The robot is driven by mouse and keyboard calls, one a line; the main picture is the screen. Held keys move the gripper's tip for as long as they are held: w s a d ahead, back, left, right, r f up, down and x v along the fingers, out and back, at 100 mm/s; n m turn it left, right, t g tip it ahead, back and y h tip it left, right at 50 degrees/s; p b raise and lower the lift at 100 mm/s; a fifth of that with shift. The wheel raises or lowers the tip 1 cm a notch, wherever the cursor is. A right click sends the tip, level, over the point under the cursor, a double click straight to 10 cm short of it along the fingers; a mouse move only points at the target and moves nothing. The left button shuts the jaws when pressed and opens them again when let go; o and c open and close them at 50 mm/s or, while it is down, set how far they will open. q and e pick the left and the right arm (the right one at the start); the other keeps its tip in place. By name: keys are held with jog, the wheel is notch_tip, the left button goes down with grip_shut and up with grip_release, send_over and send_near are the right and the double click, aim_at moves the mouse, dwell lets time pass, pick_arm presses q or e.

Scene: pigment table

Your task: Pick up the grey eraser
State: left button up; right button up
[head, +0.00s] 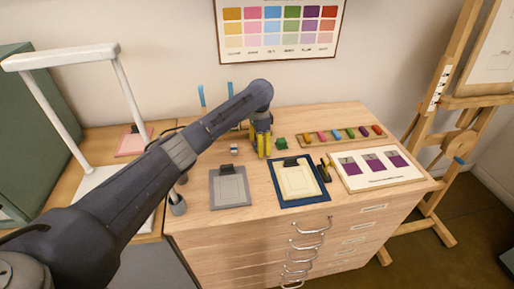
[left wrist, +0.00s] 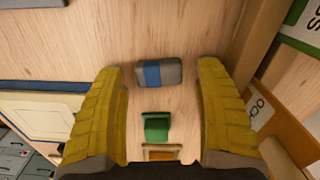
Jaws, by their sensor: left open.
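The grey eraser (left wrist: 160,74) with a blue band lies on the wooden tabletop in the left wrist view, near the line between the fingertips and touching neither. In the head view the small eraser (head: 234,149) lies just left of my left gripper (head: 262,147). The left gripper's yellow fingers point down and are spread open (left wrist: 160,85), with nothing held. My right gripper is not in view.
A green block (head: 281,143) stands right of the gripper; it also shows in the left wrist view (left wrist: 157,128). A grey board (head: 229,203) and a blue-edged clipboard (head: 324,197) lie in front. A tray of coloured sticks (head: 310,143) is at right.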

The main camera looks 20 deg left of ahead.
pick_arm(q)
jog(key=c, duration=1.1)
jog(key=shift+r, duration=0.1)
notch_tip(320, 180, up, 20)
jog(key=shift+f, duration=0.1)
dwell(0.4)
jog(key=o, duration=0.4)
jog(key=shift+c, duration=0.2)
jog(key=c, duration=0.4)
